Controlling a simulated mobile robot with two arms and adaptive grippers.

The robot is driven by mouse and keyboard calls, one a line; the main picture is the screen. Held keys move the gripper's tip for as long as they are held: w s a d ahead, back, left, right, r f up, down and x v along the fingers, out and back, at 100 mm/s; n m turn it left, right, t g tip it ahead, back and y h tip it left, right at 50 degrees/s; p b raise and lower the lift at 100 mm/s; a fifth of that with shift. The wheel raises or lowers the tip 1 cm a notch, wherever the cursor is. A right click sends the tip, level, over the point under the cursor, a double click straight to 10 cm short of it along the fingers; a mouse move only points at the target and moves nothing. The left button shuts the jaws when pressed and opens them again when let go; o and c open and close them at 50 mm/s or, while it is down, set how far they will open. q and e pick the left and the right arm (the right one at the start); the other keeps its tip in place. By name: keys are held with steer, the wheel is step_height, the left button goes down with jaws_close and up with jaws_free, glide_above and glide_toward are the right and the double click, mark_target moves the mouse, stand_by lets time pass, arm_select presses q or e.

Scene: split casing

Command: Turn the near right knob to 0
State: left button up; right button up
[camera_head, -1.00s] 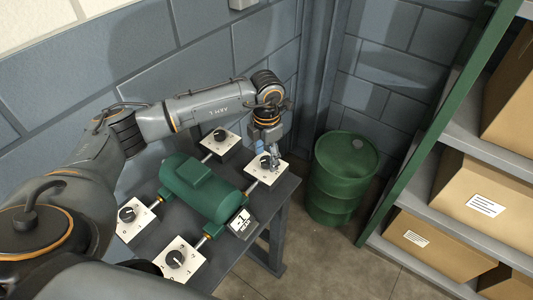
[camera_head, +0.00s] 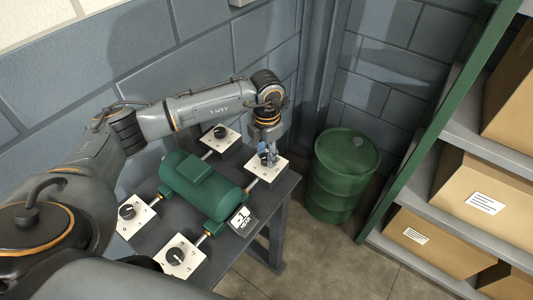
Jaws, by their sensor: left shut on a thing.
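A green motor-like casing (camera_head: 200,186) lies on a dark table, with a white knob plate at each of its four corners. My left gripper (camera_head: 267,160) points down at the right-hand plate (camera_head: 270,172) and is shut on its black knob (camera_head: 263,159), which its fingers partly hide. I cannot read where that knob points. The other black knobs stand at the back (camera_head: 220,132), at the left (camera_head: 127,212) and at the front (camera_head: 175,256), with nothing touching them. A small display (camera_head: 241,220) at the casing's near end reads -1. My right gripper is not in view.
The dark table (camera_head: 228,255) stands by a grey block wall. A green drum (camera_head: 342,178) stands right of the table. Shelves (camera_head: 480,148) with cardboard boxes (camera_head: 484,195) line the right side. The floor between is clear.

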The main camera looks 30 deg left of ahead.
mark_target(266, 157)
arm_select(q)
steer(key=n+b, duration=0.1)
steer(key=n, duration=0.1)
steer(key=shift+f+n, duration=0.1)
steer(key=shift+n, duration=0.2)
steer(key=n+b, duration=0.1)
steer(key=n, duration=0.1)
steer(key=shift+n, duration=0.4)
steer(key=n+b, duration=0.1)
steer(key=n, duration=0.3)
steer(key=shift+n, duration=1)
steer(key=o, duration=1.1)
steer(key=shift+o, duration=0.2)
steer(key=shift+r, duration=0.25)
step_height(266, 157, up, 12)
steer(key=shift+f, duration=0.15)
